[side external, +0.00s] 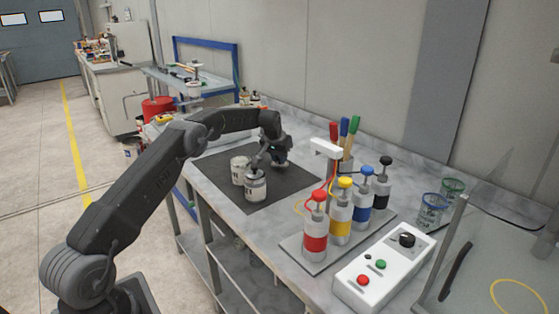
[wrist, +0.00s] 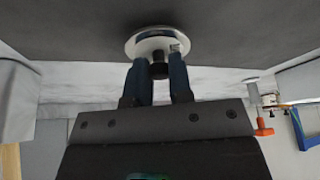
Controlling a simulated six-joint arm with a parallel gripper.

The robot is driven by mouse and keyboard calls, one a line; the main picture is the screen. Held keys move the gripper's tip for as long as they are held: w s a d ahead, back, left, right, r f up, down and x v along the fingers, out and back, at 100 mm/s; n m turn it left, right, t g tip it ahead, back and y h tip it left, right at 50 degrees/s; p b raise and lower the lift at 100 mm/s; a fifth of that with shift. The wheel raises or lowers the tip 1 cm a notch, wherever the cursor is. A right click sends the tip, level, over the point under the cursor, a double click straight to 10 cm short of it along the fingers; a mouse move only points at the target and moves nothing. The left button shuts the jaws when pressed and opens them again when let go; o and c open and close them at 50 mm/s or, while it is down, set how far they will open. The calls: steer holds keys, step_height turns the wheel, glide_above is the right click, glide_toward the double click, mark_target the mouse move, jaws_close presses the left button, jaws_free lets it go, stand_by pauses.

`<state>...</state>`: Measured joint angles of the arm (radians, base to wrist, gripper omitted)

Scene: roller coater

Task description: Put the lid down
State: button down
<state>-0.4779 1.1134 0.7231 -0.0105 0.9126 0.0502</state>
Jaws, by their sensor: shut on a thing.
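My gripper (side external: 258,163) reaches down over the dark mat (side external: 286,180). In the wrist view, its two blue fingers (wrist: 161,62) are shut on the black knob of the lid (wrist: 158,70). A round pale, shiny-rimmed top (wrist: 135,46) shows just beyond the fingertips. In the side view, a white-grey jar (side external: 256,189) stands upright on the mat directly below my fingers. A second white can (side external: 239,171) stands close behind it to the left. The lid is small in the side view, and I cannot tell whether it touches the jar.
Several pump bottles, including a red one (side external: 315,240) and a yellow one (side external: 340,215), stand on a tray to the right. A white control box (side external: 385,268) is at the front right. Brushes (side external: 343,130) stand behind the bottles. The mat's right side is clear.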

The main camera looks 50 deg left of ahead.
steer(key=shift+f, duration=0.55)
steer(key=shift+f, duration=0.15)
steer(key=c, duration=1)
jaws_free()
